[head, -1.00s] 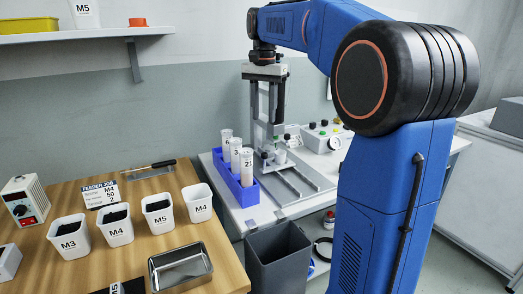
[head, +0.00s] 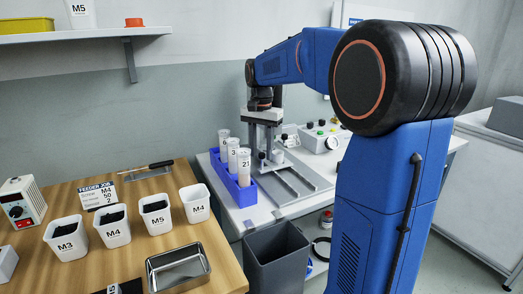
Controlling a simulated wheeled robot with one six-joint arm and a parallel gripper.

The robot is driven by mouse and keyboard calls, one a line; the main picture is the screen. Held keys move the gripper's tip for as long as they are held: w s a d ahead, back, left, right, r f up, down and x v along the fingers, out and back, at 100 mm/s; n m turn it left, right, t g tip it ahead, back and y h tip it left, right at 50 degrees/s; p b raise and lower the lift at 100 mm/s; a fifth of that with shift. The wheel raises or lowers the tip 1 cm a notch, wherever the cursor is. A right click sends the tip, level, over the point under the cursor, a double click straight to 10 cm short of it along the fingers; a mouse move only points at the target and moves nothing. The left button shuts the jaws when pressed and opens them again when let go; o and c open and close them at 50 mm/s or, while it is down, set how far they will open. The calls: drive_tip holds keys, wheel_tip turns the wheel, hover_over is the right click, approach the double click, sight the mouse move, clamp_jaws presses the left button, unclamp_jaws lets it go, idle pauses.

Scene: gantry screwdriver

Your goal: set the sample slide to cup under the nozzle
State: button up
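The sample slide (head: 291,184) is a set of grey rails on a plate on the white bench. A small whitish cup-like part (head: 279,157) shows at its back end, near the foot of the grey upright fixture; it is small. My gripper (head: 264,136) is in front of or over that fixture, pointing down, above the back end of the slide. Its fingers blend with the grey posts, so I cannot tell whether they are open or shut, or touching anything. The nozzle is not clear; my arm and gripper cover the upper part of the fixture.
A blue rack (head: 236,190) with labelled white tubes stands left of the slide. A control box with knobs (head: 322,138) is behind it on the right. A grey bin (head: 276,258) stands in front. A wooden table (head: 140,190) with labelled cups is left.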

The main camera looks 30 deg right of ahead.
clamp_jaws()
drive_tip(key=shift+w, duration=1.95)
unclamp_jaws()
drive_tip(key=shift+r, duration=0.1)
wheel_tip(320, 180, up, 17)
drive_tip(key=shift+r, duration=0.1)
